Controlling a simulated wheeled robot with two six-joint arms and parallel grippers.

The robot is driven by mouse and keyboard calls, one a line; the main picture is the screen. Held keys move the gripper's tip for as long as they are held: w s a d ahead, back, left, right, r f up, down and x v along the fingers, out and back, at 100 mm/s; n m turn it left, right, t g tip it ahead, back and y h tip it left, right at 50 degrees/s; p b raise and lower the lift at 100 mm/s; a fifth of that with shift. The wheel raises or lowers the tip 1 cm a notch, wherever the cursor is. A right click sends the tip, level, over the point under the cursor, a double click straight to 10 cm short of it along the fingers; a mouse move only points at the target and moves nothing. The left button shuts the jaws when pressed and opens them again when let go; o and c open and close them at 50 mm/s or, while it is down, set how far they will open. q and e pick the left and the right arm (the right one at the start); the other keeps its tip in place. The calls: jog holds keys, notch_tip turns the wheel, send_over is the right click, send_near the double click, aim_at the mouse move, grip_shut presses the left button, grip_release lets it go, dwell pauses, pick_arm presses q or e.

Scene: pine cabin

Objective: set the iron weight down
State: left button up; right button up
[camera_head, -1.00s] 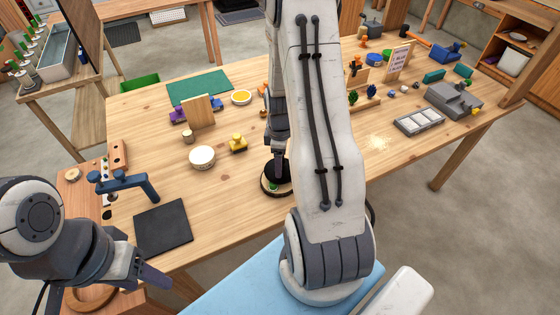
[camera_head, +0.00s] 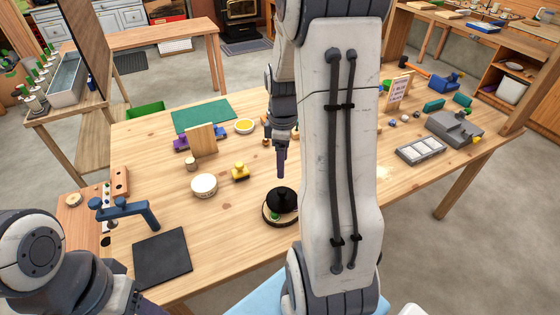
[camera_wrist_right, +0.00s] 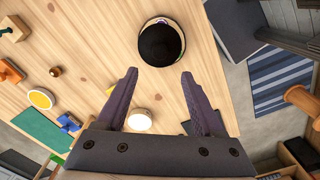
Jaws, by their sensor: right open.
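The iron weight (camera_head: 282,201) is a black, rounded piece. It rests on a round, wood-rimmed base near the table's front edge, with a small green item at its side. It also shows as a black disc in the right wrist view (camera_wrist_right: 160,44). My right gripper (camera_head: 281,173) is above the weight and apart from it. In the right wrist view its two fingers (camera_wrist_right: 158,74) are spread with nothing between them. My left arm is at the lower left of the head view, and its gripper is mostly cut off by the bottom edge.
A black mat (camera_head: 162,258) and a blue clamp-like piece (camera_head: 125,211) lie further left. My right arm hides part of the table. Bare wood surrounds the weight's left side.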

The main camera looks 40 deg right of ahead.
jog(key=s+a+r, duration=0.2)
jog(key=a+r, duration=0.1)
jog(key=a, duration=0.8)
jog(key=s+a+r, duration=0.2)
jog(key=a, duration=0.8)
jog(key=s+a+r+m+y, duration=0.1)
jog(key=s+a, duration=0.8)
jog(key=s, duration=0.3)
jog(key=shift+s+a+r, duration=0.15)
jog(key=shift+s+a, duration=0.05)
jog(key=shift+a, duration=0.2)
